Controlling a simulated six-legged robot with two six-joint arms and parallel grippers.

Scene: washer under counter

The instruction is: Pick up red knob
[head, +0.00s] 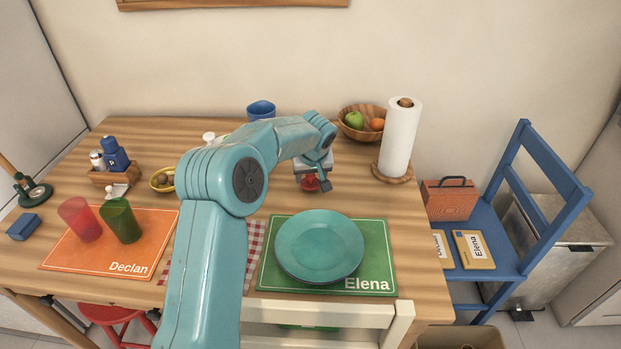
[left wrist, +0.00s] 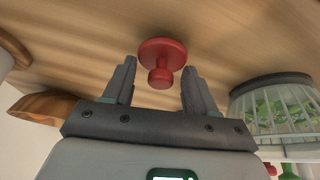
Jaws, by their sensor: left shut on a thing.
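The red knob (head: 311,184) is at the back middle of the wooden table, behind the teal plate, partly hidden by my left gripper (head: 313,179) in the head view. In the left wrist view the red knob (left wrist: 161,62) shows a round disc with a smaller round stub. I cannot tell whether the knob touches the tabletop. My right gripper is not in view.
A teal plate (head: 320,247) lies on the green Elena mat (head: 376,265). A paper towel roll (head: 400,138) and a wooden fruit bowl (head: 349,128) stand behind to the right; a blue cup (head: 261,110) stands at the back. Bare wood surrounds the knob's right side.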

